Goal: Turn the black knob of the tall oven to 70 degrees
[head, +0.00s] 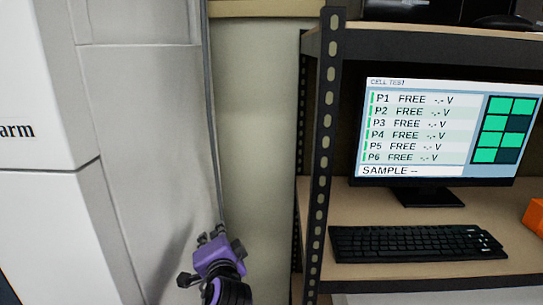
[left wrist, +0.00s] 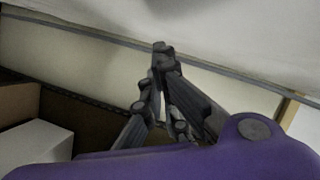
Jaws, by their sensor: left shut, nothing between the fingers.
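My left gripper (head: 212,238), purple with dark fingers, is at the bottom of the head view, close to the side of a large white and grey cabinet (head: 140,130). Its fingers are shut and empty, with the tips together in the left wrist view (left wrist: 163,50). I cannot tell whether this cabinet is the tall oven. No black knob shows in either view. My right gripper is not in view.
A dark metal rack (head: 325,140) stands to the right of the gripper, holding a monitor (head: 430,130), a black keyboard (head: 415,243) and an orange object (head: 535,215). A narrow gap with bare pale wall (head: 255,120) separates cabinet and rack.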

